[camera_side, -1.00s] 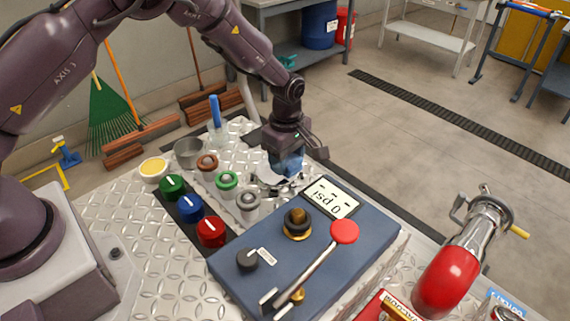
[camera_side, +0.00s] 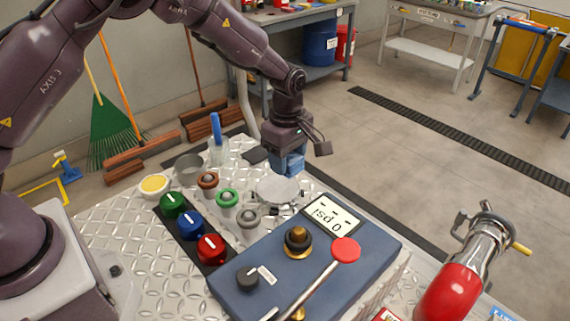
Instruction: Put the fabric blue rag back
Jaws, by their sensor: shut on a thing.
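The blue rag (camera_side: 290,164) is a small bunched blue shape at the end of my gripper (camera_side: 290,158). My gripper is shut on it and points down. The rag hangs over the far end of the work table, just behind a round silvery disc (camera_side: 278,191). A gap seems to show between the rag and the disc. The fingertips are small and partly hidden by the rag.
Coloured knobs (camera_side: 190,225), small cups and a clear jar with a blue handle (camera_side: 217,145) are left. A red cylinder (camera_side: 447,293) stands right.

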